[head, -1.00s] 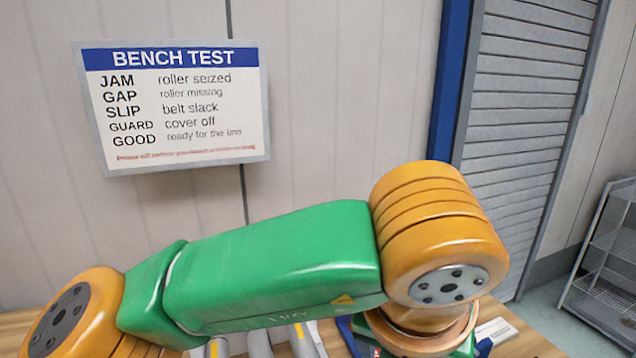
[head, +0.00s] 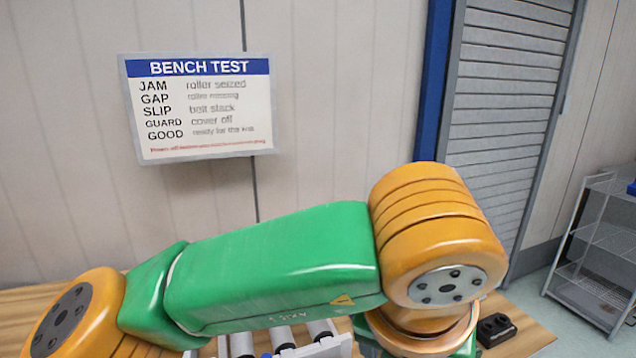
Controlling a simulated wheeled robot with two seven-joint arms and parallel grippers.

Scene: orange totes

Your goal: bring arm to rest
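One of my arms, with a green link (head: 280,262) between two orange joints, spans the lower half of the head view. One orange joint (head: 80,315) is at the lower left, and the larger ribbed orange joint (head: 430,225) is right of centre. Below the ribbed joint the arm continues downward and leaves the picture. I cannot tell which arm it is. Neither gripper shows. The arm hides much of the wooden bench (head: 30,300) behind it.
Pale rollers (head: 322,328) in a frame show below the green link. A small black box (head: 495,330) lies on the bench at the right. A "BENCH TEST" sign (head: 200,105) hangs on the wall. A wire rack (head: 600,250) stands at the far right, with floor before it.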

